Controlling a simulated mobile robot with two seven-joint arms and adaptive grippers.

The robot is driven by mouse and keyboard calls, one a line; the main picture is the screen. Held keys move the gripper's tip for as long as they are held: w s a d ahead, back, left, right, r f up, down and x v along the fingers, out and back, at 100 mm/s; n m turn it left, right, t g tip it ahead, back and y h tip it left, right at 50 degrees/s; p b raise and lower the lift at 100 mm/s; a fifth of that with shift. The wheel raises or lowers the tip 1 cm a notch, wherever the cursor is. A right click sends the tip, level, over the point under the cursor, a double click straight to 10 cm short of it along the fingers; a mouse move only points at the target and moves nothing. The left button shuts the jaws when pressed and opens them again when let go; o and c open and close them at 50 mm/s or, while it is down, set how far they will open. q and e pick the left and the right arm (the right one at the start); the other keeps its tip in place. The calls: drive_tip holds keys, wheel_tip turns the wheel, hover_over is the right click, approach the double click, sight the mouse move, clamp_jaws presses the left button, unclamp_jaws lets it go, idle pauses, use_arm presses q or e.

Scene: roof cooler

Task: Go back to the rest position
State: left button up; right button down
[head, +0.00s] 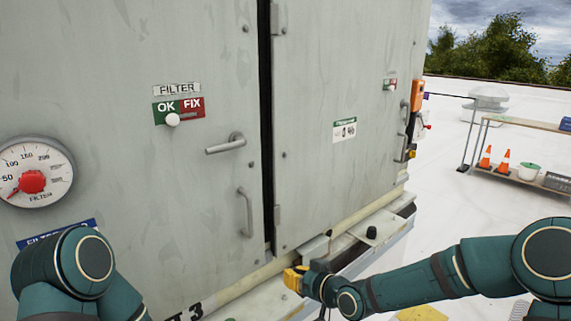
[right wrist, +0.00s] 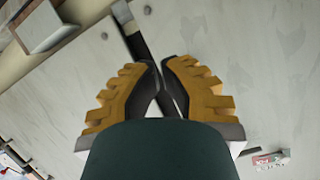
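My right arm reaches in from the lower right of the head view. Its yellow-fingered right gripper (head: 293,278) is in front of the cabinet's lower edge, below the door seam. In the right wrist view the right gripper's (right wrist: 161,66) black fingertips are nearly together, with nothing visible held between them. The dark seam shows behind the fingers. My left arm is at the lower left of the head view, bent in front of the cabinet; its gripper is out of view.
The grey cabinet (head: 215,60) fills the left, with a lever handle (head: 226,144), pull handle (head: 246,212), gauge (head: 34,172) and OK/FIX slider (head: 173,119). A black knob (head: 371,232) stands on the ledge. A shelf (head: 530,123) with orange cones (head: 486,157) stands right; white roof lies between.

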drive_tip(key=s+d+f+m+g+h, duration=0.2)
drive_tip(key=s+d+f+m+g, duration=0.1)
drive_tip(key=s+f, duration=0.8)
drive_tip(key=s+d+f+m+g+h, duration=0.3)
drive_tip(key=s+f+g, duration=0.3)
drive_tip(key=s+f, duration=0.6)
drive_tip(key=s+d, duration=0.1)
drive_tip(key=s, duration=0.2)
drive_tip(key=shift+s+d+f, duration=0.15)
drive_tip(key=shift+s+f, duration=0.1)
use_arm(q)
drive_tip(key=shift+c, duration=0.2)
